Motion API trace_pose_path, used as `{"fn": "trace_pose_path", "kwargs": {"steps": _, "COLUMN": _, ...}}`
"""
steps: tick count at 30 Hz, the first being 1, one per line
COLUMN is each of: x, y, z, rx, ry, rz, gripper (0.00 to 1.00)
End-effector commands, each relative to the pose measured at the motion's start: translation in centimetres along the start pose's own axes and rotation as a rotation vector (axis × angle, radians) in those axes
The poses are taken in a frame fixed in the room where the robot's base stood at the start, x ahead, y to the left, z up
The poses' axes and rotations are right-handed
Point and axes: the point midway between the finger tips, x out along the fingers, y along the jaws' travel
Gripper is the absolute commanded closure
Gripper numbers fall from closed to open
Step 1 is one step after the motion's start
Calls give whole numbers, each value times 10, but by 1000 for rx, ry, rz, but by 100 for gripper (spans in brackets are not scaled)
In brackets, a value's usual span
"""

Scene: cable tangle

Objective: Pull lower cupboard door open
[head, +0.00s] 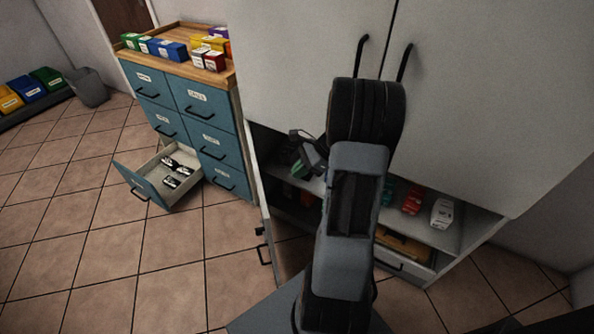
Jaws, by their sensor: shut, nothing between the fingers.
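The white cupboard (465,95) stands in front of me, its two upper doors shut, with black bar handles (383,58). Below them the lower compartment is open, and its shelf (440,235) shows. A lower cupboard door (266,228) stands swung out at the left side, seen almost edge-on, with a black handle (264,252) low on it. My gripper (298,136) is at the upper left of the open compartment, apart from that handle. It is shut and empty. My arm hides the middle of the compartment.
Red (412,201) and white (442,211) items stand on the shelf, above a low drawer (405,262). A blue drawer cabinet (190,120) to the left has one drawer (150,185) pulled out. Tiled floor is clear at front left.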

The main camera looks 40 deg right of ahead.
Motion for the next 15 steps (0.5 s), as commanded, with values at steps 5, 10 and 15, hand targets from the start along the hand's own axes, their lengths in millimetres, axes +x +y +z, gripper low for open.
{"fn": "trace_pose_path", "kwargs": {"steps": 5, "x": 38, "y": 0, "z": -1, "rx": -2, "ry": 0, "rz": 4, "gripper": 100}}
{"fn": "trace_pose_path", "kwargs": {"steps": 10, "x": 68, "y": 1, "z": -1, "rx": -2, "ry": 1, "rz": 5, "gripper": 100}}
{"fn": "trace_pose_path", "kwargs": {"steps": 15, "x": 83, "y": 0, "z": 15, "rx": -6, "ry": 2, "rz": 2, "gripper": 100}}
